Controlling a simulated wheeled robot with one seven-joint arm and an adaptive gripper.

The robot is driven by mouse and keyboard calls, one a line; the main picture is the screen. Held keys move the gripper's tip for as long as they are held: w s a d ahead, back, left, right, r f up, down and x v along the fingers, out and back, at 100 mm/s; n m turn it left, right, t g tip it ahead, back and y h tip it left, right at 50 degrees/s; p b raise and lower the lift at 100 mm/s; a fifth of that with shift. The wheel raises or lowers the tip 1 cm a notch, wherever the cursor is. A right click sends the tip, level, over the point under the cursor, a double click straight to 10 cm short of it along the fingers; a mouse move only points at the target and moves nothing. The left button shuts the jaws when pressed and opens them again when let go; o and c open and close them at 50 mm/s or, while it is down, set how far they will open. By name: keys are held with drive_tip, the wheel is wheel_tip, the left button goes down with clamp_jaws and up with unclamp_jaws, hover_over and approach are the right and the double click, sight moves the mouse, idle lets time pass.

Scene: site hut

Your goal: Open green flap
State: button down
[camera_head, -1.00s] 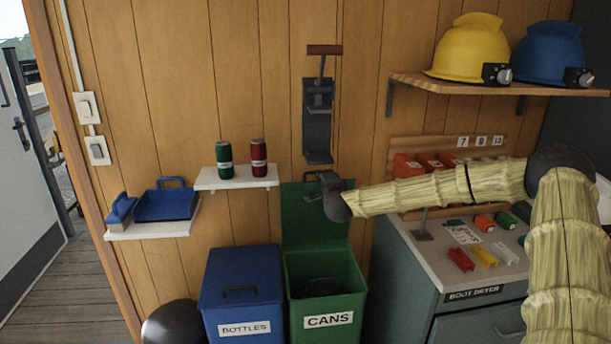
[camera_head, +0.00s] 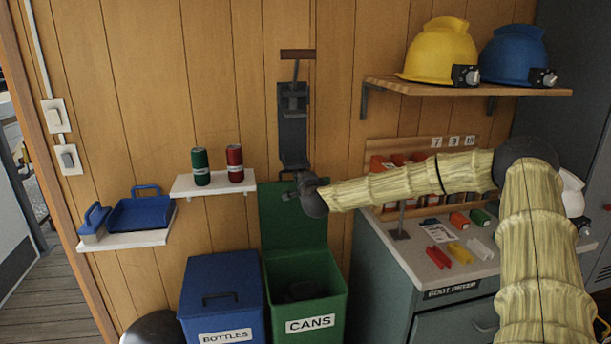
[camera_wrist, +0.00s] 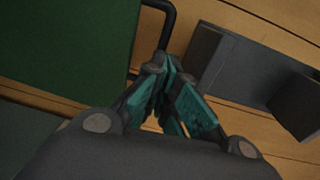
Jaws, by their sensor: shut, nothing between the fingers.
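The green flap (camera_head: 290,218) is the lid of the green bin marked CANS (camera_head: 332,298). It stands upright and open against the wooden wall, behind the bin's open mouth. My gripper (camera_head: 292,195) is at the flap's top edge, shut and empty. In the wrist view the flap (camera_wrist: 65,45) fills the upper left, with its black handle (camera_wrist: 170,22) just beyond the shut teal fingertips (camera_wrist: 166,72). I cannot tell whether the fingers touch the handle. A dark object lies inside the bin, too dim to name.
A blue bin marked BOTTLES (camera_head: 215,300) stands left, its lid shut. A wall-mounted can crusher (camera_head: 293,125) hangs above the flap. A shelf with two cans (camera_head: 213,185) is to the left. The boot dryer cabinet (camera_head: 385,255) stands close on the right.

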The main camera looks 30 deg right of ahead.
drive_tip(key=shift+r+b+v, duration=0.55)
drive_tip(key=shift+b+v, duration=0.15)
drive_tip(key=shift+v, duration=5.05)
drive_tip(key=s+a+f+n+g+y, duration=0.2)
drive_tip(key=a+f+n+y, duration=0.35)
drive_tip(key=a+f, duration=0.95)
drive_tip(key=s+a+f+n+g+y, duration=0.1)
drive_tip(key=s+a+f+n+g, duration=0.15)
drive_tip(key=s+a+f, duration=0.4)
drive_tip(key=s+a+f+n+g+y, duration=0.1)
drive_tip(key=s+a+f+n, duration=0.25)
drive_tip(key=f, duration=0.55)
drive_tip(key=s+a+f+n+g+p, duration=0.1)
drive_tip(key=s+a+f+n+g, duration=0.2)
drive_tip(key=s+f, duration=0.45)
drive_tip(key=s+a+f+n+g, duration=0.2)
drive_tip(key=s+f+n, duration=0.1)
drive_tip(key=s+f, duration=0.5)
drive_tip(key=s+f+n+g, duration=0.2)
drive_tip(key=s, duration=0.9)
drive_tip(key=s+f+n+g+h, duration=0.1)
drive_tip(key=s+f+n+g, duration=0.1)
drive_tip(key=s, duration=0.9)
drive_tip(key=shift+s+d+f+g+p, duration=0.2)
drive_tip(key=shift+d+g+p, duration=0.1)
drive_tip(key=shift+g, duration=0.45)
